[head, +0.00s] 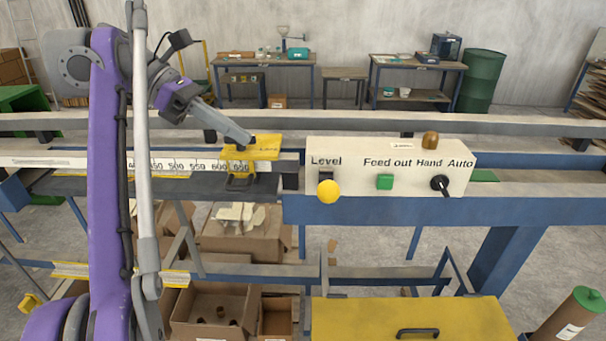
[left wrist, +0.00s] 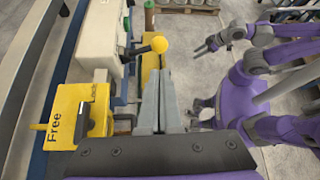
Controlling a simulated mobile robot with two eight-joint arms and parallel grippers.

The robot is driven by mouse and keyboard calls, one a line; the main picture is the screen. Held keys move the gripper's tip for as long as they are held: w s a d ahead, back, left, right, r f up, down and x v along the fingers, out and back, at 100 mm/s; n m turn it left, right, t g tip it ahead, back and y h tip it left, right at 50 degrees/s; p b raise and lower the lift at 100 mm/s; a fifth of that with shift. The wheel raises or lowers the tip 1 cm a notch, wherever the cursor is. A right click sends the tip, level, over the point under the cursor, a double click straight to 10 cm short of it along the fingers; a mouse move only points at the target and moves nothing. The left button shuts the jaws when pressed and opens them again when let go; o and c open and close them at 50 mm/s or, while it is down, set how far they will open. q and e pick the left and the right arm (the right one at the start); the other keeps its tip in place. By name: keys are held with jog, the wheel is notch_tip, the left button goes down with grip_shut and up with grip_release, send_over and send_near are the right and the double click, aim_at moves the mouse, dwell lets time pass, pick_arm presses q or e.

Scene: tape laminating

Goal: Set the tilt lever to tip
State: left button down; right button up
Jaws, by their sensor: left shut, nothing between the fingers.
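The tilt lever has a yellow ball knob (head: 328,191) on the front of a cream control box (head: 345,155), just under the word "Level". In the left wrist view the knob (left wrist: 159,45) sits on a short dark stem, beyond my fingertips. My left gripper (head: 250,141) is shut and empty, to the left of the box and above a yellow stop block. In the left wrist view its grey fingers (left wrist: 163,75) lie together and appear apart from the knob. My right gripper (left wrist: 205,47) shows small in the left wrist view; its opening is unclear.
The yellow stop block (head: 240,170) sits on the ruler rail (head: 190,164) and reads "Free" in the left wrist view (left wrist: 70,115). A green button (head: 385,182) and a black switch (head: 440,185) are right of the lever. Space before the box looks clear.

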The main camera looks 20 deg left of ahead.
pick_arm(q)
jog(key=shift+f, duration=0.1)
jog(key=b, duration=0.2)
send_near(319, 186)
jog(key=x, duration=0.5)
jog(key=shift+d+f, duration=0.25)
jog(key=shift+w+d+f, duration=0.15)
jog(key=shift+d+f, duration=0.15)
jog(key=shift+d, duration=0.2)
pick_arm(e)
jog(key=shift+s+f, duration=0.25)
jog(key=shift+f, duration=0.35)
jog(key=shift+s+f, duration=0.3)
jog(key=shift+f, duration=0.3)
jog(key=shift+s+f, duration=0.25)
jog(key=shift+f, duration=0.35)
pick_arm(q)
jog(key=shift+f, duration=0.15)
